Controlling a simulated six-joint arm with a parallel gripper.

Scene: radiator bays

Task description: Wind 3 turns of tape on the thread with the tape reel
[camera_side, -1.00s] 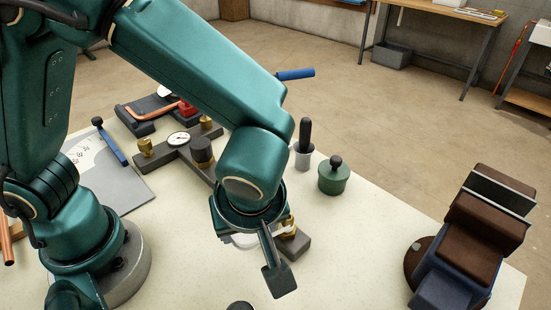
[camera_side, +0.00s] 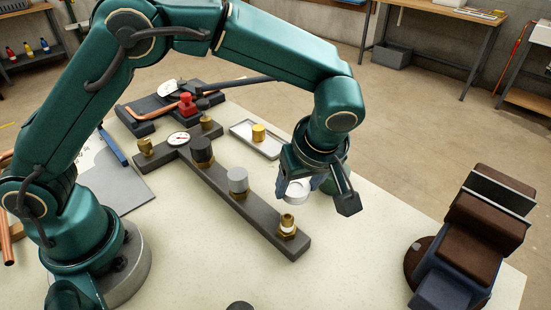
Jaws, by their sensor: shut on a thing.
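My gripper (camera_side: 318,195) is shut on the white tape reel (camera_side: 297,191), which shows as a pale ring between its fingers. It is held up behind and to the right of the brass threaded fitting (camera_side: 287,232), apart from it. The fitting stands upright at the near end of a dark bar (camera_side: 255,213). A white band, which looks like tape, is around its thread (camera_side: 287,219). The number of turns cannot be made out. Part of the reel is hidden by the fingers.
The bar also carries a grey cap (camera_side: 238,180), a black cap (camera_side: 202,150) and a gauge (camera_side: 178,139). A tray (camera_side: 238,128) with a yellow cylinder (camera_side: 259,133) lies behind. A brown-and-blue device (camera_side: 465,245) stands right.

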